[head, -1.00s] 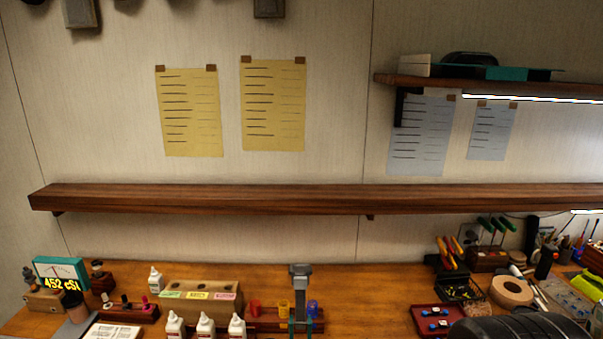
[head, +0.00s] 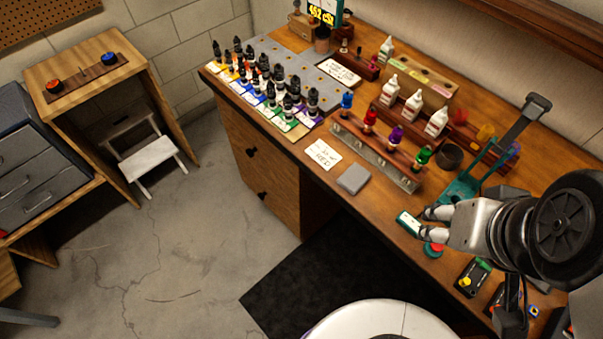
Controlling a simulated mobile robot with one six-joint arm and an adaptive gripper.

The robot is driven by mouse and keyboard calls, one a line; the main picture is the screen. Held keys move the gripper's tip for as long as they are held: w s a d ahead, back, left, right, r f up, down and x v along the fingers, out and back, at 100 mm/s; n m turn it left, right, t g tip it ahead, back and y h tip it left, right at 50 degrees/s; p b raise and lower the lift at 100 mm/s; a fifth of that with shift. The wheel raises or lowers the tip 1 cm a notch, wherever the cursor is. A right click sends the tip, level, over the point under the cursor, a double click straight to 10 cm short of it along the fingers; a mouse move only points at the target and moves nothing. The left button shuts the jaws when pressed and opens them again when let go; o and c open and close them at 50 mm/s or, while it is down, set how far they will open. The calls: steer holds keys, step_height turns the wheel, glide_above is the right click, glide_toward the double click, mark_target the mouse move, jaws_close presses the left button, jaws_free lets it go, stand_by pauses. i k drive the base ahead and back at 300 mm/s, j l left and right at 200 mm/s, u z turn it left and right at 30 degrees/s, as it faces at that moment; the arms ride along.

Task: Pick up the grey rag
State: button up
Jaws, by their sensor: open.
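A small flat grey square, which looks like the folded grey rag (head: 353,180), lies near the front edge of the wooden workbench (head: 318,212). A white note card (head: 323,154) lies just left of it. My gripper (head: 427,224) is at the right, over the front part of the bench. It is open, with its two fingers pointing left. A small green and white item (head: 407,222) shows just beyond the fingertips; I cannot tell whether they touch it. The rag is to the left of and apart from my gripper.
A metal rack with coloured bottles (head: 375,155) stands behind the rag. Several dropper bottles (head: 262,85) fill the bench's left end. A green-based stand (head: 465,185) rises behind my gripper. A red button-like item (head: 434,250) sits below it. A dark mat (head: 310,275) covers the floor in front.

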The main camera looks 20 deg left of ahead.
mark_target(356, 177)
steer(key=u, duration=0.5)
steer(key=z, duration=3.15)
steer(key=u, duration=3.15)
steer(key=i+j+z, duration=0.3)
steer(key=i+j, duration=0.05)
steer(key=j, duration=0.05)
